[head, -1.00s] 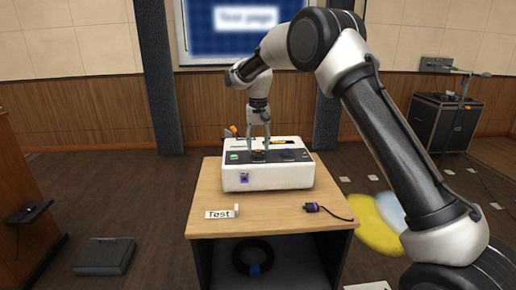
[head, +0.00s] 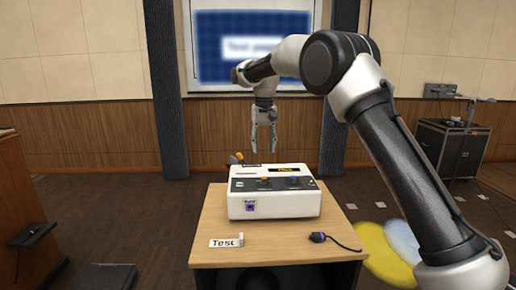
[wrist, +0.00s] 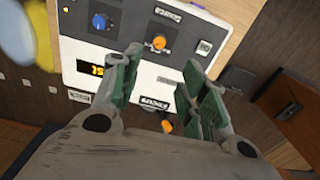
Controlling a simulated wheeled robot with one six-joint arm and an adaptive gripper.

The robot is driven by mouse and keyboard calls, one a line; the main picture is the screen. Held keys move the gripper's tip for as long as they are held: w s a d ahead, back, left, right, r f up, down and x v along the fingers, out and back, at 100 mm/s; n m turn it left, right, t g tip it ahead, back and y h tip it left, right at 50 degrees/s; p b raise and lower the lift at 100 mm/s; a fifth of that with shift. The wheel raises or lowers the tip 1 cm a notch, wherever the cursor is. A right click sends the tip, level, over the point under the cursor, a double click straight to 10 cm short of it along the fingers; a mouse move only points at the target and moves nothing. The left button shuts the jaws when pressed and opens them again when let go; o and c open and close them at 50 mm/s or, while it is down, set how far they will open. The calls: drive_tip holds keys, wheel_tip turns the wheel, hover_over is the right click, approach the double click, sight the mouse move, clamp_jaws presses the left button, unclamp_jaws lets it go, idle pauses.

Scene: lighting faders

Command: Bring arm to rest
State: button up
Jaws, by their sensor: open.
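My gripper (head: 263,148) is open and empty, pointing down above the back of a white control box (head: 262,207) with a dark panel. Clear air shows between its fingertips and the box in the head view. The open fingers also show in the wrist view (wrist: 165,75), over the box face (wrist: 150,88). The panel has an orange knob (wrist: 158,42), a blue knob (wrist: 99,22) and a lit orange display (wrist: 97,70). An orange-tipped lever (head: 237,157) stands at the box's back left.
The box stands on a wooden table (head: 215,258). A "Test" card (head: 224,243) and a dark plug with a cable (head: 318,238) lie at its front. A lectern (head: 20,200) is at left, a black equipment case (head: 450,150) at right. A screen (head: 252,45) hangs behind.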

wheel_tip(320, 180, down, 5)
drive_tip(key=s+d+n, duration=0.1)
drive_tip(key=s, duration=0.2)
drive_tip(key=s+d+r+t, duration=0.1)
drive_tip(key=s+d+r, duration=0.2)
drive_tip(key=s+d, duration=0.6)
drive_tip(key=s+d+r+m+t, duration=0.1)
drive_tip(key=s+d+r, duration=0.2)
drive_tip(key=s+d, duration=0.7)
drive_tip(key=s+d+r+t, duration=0.2)
drive_tip(key=s+d, duration=0.7)
drive_tip(key=s, duration=1.3)
drive_tip(key=shift+s+d+r, duration=0.25)
drive_tip(key=shift+d+r, duration=0.05)
drive_tip(key=shift+r, duration=0.25)
